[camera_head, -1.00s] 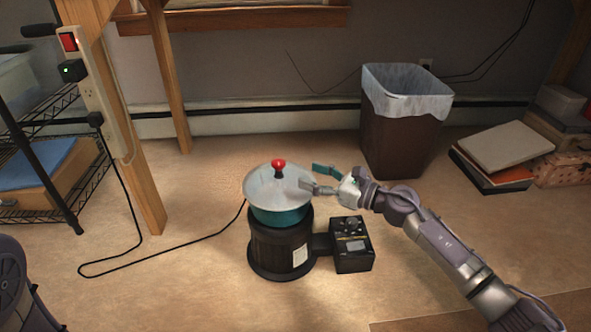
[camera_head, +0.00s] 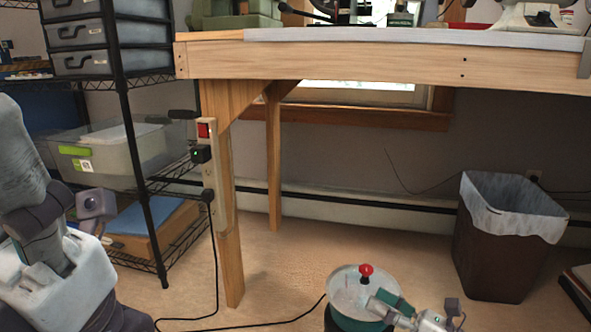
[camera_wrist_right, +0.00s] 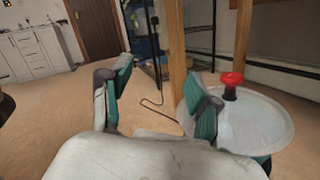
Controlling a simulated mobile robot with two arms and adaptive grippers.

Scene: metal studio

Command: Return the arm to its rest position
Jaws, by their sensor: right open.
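My right gripper (camera_head: 384,305) shows at the bottom of the head view, next to the teal pot's pale lid (camera_head: 347,297) with its red knob (camera_head: 366,270). In the right wrist view its two teal-padded fingers (camera_wrist_right: 158,95) stand wide apart with nothing between them. There the lid (camera_wrist_right: 262,125) and red knob (camera_wrist_right: 232,80) lie just right of the right-hand finger. I cannot tell whether finger and lid touch. Most of my right arm is out of the head view. Parts of my left arm show at the left edge, but its fingers do not.
A wooden workbench (camera_head: 330,62) crosses the upper view, with a power strip (camera_head: 207,150) on its leg. A wire shelf (camera_head: 150,200) stands left, a lined trash bin (camera_head: 505,245) right. A black cord (camera_head: 217,265) runs over the floor. Open floor (camera_wrist_right: 60,120) shows in the wrist view.

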